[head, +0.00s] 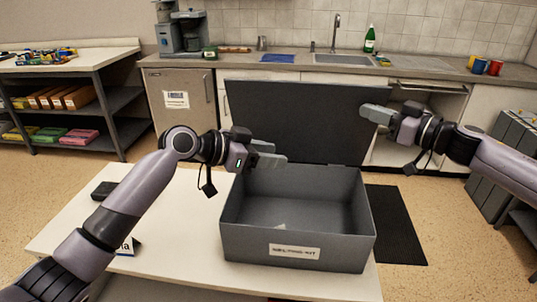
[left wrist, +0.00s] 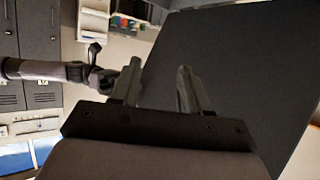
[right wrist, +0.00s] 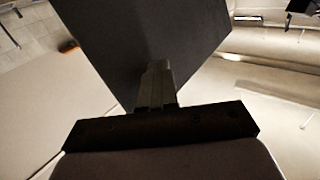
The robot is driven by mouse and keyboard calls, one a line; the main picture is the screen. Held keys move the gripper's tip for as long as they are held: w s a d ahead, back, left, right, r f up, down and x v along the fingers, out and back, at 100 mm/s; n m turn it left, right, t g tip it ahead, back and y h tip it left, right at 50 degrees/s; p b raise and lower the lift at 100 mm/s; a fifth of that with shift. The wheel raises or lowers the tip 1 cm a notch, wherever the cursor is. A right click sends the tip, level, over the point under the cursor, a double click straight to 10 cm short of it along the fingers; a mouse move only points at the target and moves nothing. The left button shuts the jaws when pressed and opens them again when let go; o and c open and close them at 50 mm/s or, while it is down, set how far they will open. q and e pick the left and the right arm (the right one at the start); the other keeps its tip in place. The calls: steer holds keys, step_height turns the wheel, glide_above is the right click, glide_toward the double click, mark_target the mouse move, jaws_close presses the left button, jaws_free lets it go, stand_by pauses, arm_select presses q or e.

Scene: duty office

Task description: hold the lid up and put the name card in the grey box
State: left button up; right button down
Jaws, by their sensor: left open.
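The grey box (head: 298,249) stands on the white table with a label on its front. Its dark lid (head: 290,120) is tilted up at the back. My right gripper (head: 376,114) is at the lid's upper right edge; its fingers are close together on the lid (right wrist: 140,35) in the right wrist view. My left gripper (head: 268,154) is open and empty above the box's back left, in front of the lid. A white card with dark lettering (head: 127,247), seemingly the name card, is on the table, partly hidden by my left arm. A small pale piece (head: 281,226) shows inside the box, too small to identify.
A small black object (head: 104,190) lies on the table's left (head: 75,232). Behind are a counter with a sink (head: 342,60), a coffee machine (head: 186,35) and mugs (head: 486,66). A shelf unit (head: 118,102) stands at left. A dark mat (head: 395,225) lies right of the table.

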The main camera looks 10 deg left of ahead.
arm_select(q)
steer(key=s+a, duration=0.3)
steer(key=s, duration=1.8)
steer(key=shift+s, duration=0.4)
arm_select(e)
steer(key=s, duration=0.1)
steer(key=s+f, duration=0.1)
steer(key=s, duration=0.1)
steer(key=shift+s+f, duration=0.25)
steer(key=shift+s, duration=0.1)
stand_by(0.4)
steer(key=shift+s+f, duration=0.5)
steer(key=shift+s, duration=0.35)
steer(key=shift+s+f, duration=0.5)
steer(key=shift+s, duration=0.35)
